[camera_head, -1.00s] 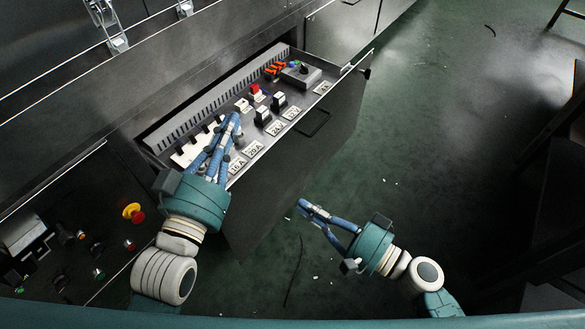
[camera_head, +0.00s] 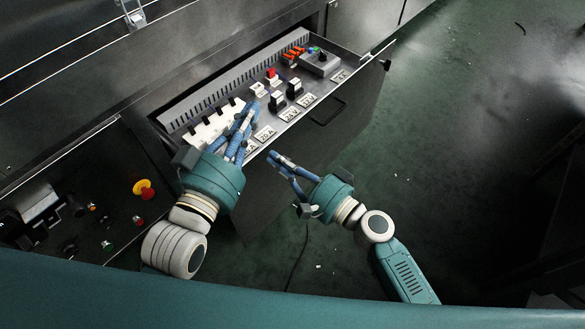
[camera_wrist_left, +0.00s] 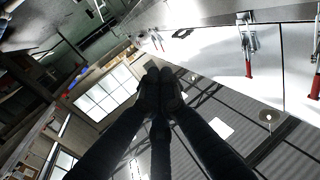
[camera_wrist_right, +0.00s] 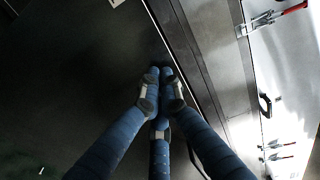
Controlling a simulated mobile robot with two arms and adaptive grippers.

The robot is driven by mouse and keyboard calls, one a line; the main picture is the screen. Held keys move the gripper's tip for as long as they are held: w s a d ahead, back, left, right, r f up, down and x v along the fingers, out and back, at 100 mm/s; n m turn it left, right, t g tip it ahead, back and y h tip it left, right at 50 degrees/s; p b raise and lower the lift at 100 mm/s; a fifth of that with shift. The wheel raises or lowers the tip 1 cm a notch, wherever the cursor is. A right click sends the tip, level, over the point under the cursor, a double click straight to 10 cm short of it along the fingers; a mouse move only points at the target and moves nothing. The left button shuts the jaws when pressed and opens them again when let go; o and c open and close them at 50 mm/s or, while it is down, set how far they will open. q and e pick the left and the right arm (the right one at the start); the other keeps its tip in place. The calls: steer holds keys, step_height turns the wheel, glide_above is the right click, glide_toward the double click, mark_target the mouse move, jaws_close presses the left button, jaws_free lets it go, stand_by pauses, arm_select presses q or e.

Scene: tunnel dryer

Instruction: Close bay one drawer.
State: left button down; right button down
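The bay one drawer is pulled out of the dark cabinet in the head view. Its dark front panel (camera_head: 345,118) has a black handle (camera_head: 327,112), and labels line the inner front edge. My left gripper (camera_head: 251,108) is over the left part of the drawer, with its fingers together and nothing seen between them. Its fingertips (camera_wrist_left: 158,74) also meet in the left wrist view. My right gripper (camera_head: 273,157) is low at the drawer's front, left of the handle, pointing at the panel. Its fingertips (camera_wrist_right: 160,74) are together and empty in the right wrist view. Contact with the panel cannot be told.
The drawer holds white breakers (camera_head: 212,124), a red switch (camera_head: 272,74), black-and-white switches and a grey box with a knob (camera_head: 321,60). A control panel with a red-and-yellow emergency button (camera_head: 144,189) lies at left. Green floor (camera_head: 430,170) is open at right.

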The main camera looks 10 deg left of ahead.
steer(key=shift+w+a, duration=0.2)
steer(key=shift+a, duration=0.1)
